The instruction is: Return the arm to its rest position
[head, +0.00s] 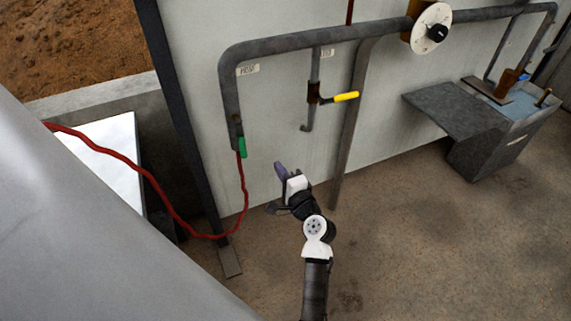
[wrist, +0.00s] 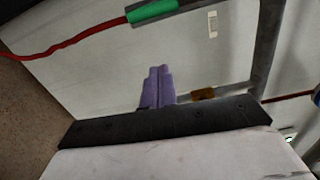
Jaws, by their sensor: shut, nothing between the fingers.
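My gripper (head: 279,168) is raised in front of the pale wall panel, at the end of my arm in the middle of the head view. Its two purple fingers (wrist: 158,72) show in the wrist view, pressed together with nothing between them. In the head view the gripper appears just right of the red hose and below the pipe with the yellow-handled valve (head: 345,97). I see no contact with either.
A red hose (head: 160,190) hangs from a green connector (head: 241,147) on the grey pipe (head: 300,38). A white dial (head: 432,28) is on the pipe. A grey basin (head: 485,150) with a shelf stands at right. The floor (head: 430,250) at lower right is clear.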

